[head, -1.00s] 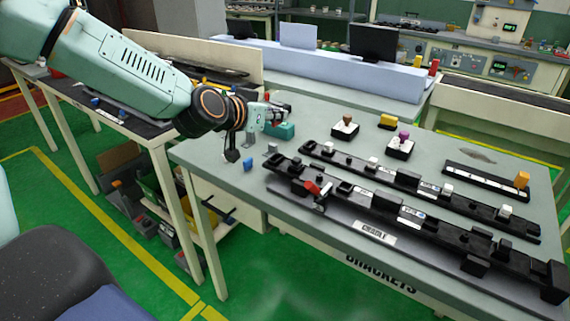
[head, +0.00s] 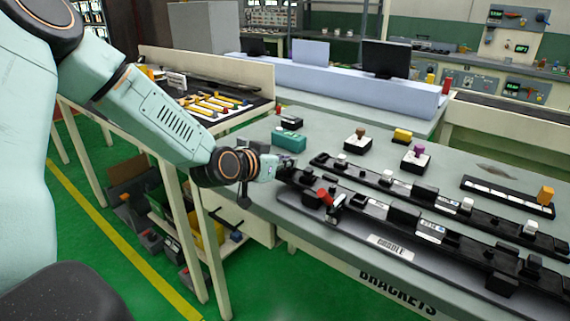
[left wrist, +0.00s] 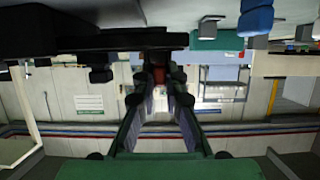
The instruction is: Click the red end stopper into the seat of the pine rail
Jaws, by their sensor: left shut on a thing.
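My left gripper (head: 283,166) reaches over the near left table edge, at the left end of the dark rails. In the left wrist view its fingers (left wrist: 158,82) close on a small red piece, the red end stopper (left wrist: 158,74). The stopper appears right at the end of a dark rail body (left wrist: 95,42); I cannot tell whether they touch. In the head view the stopper is hidden. Two long dark rails lie on the table, a front one (head: 375,208) and a rear one (head: 395,180). Neither looks pine coloured, and I cannot tell the seat apart. My right gripper is not in view.
A red-handled clamp (head: 326,198) stands on the front rail near its left end. A teal block (head: 289,140) sits behind the gripper.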

